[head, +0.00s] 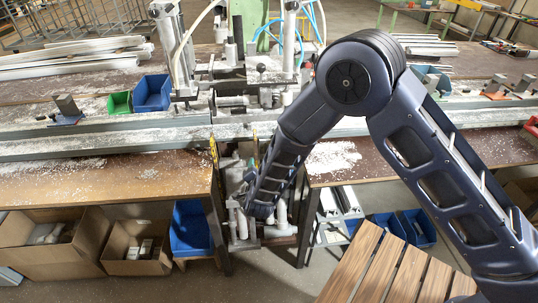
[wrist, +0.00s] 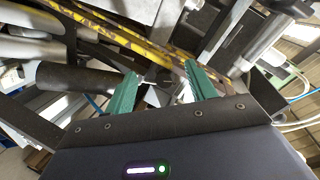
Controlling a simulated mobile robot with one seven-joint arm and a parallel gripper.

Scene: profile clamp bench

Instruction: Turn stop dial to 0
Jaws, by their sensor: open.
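My gripper (wrist: 160,72) shows in the wrist view as two green fingers standing apart, with no object clearly held between them. Small dark and pale parts lie behind the gap, too unclear to name. In the head view my arm reaches down to the gap in the middle of the bench, and its end hides the fingers. I cannot make out the stop dial or its marks in either view. The clamp machine (head: 262,72) stands at the middle of the bench.
Yellow-and-black striped bars (wrist: 135,40) cross close beyond the fingers, and a dark cylinder (wrist: 75,77) lies to their left. In the head view a long metal rail (head: 110,142) runs along the bench. A blue bin (head: 153,93) and a green bin (head: 119,103) stand behind it.

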